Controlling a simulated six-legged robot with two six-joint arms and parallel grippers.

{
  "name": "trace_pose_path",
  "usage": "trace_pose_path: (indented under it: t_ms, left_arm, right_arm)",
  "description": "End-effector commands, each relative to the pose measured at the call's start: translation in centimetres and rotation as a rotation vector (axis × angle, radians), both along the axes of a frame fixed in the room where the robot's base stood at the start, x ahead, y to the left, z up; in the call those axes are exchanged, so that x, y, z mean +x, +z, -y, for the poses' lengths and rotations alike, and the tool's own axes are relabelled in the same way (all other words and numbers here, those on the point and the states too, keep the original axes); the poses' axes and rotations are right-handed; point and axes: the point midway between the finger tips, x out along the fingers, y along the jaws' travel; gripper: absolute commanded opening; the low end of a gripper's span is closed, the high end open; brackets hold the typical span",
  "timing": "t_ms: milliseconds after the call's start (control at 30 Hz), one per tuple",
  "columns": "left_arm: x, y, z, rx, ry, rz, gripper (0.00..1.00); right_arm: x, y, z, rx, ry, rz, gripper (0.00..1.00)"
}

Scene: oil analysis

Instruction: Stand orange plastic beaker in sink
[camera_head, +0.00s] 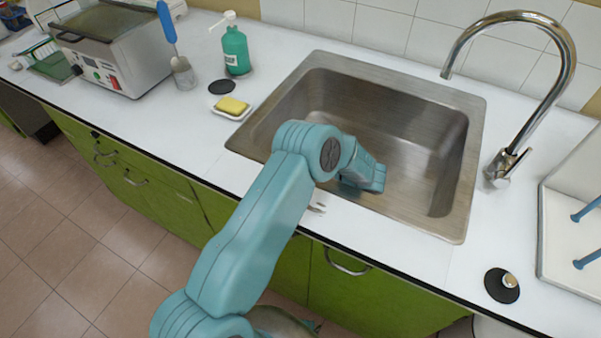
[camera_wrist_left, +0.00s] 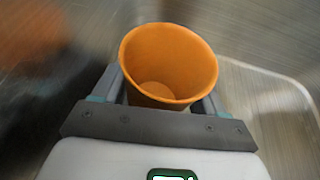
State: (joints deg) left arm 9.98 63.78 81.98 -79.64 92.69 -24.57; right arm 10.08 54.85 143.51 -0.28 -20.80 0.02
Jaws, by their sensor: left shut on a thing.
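The orange beaker (camera_wrist_left: 168,55) shows in the left wrist view with its open mouth toward the camera. My left gripper (camera_wrist_left: 162,92) is shut on it, one finger on each side. Behind it are blurred grey metal surfaces of the sink. In the head view my left arm reaches over the front edge of the steel sink (camera_head: 410,150), with the wrist inside the basin outline. The fingers and the beaker are hidden behind the arm there. I cannot tell whether the beaker touches the sink floor. My right gripper is not in view.
A chrome faucet (camera_head: 566,75) arches over the sink's right side. A yellow sponge (camera_head: 232,105) on a dish and a green soap bottle (camera_head: 236,50) stand left of the sink. A white drying rack (camera_head: 560,235) is at the right. The visible basin floor looks clear.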

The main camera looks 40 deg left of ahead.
Motion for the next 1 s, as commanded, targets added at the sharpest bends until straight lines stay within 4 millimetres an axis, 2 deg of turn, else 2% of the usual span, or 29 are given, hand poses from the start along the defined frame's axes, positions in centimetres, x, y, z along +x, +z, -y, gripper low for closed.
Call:
trace_pose_path:
  t_ms: [33,67,433,567,800,1000]
  left_arm:
    - [0.0,-0.2,0.0,0.000,0.000,0.000,0.75]
    - [0.0,-0.1,0.0,0.000,0.000,0.000,0.82]
    - [0.0,0.5,0.1,0.000,0.000,-0.001,0.82]
    - [0.9,0.9,2.0,0.000,-0.004,0.002,0.82]
    - [2.8,3.0,6.9,-0.001,-0.004,0.003,0.82]
    - [3.9,4.3,9.6,0.000,-0.001,0.002,0.82]
  right_arm:
    - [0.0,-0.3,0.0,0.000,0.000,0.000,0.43]
    - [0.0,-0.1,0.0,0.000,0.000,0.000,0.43]
    - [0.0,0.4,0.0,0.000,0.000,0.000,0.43]
    - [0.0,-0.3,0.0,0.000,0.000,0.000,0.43]
    - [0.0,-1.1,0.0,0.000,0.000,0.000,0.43]
    - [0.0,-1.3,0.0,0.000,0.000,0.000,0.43]
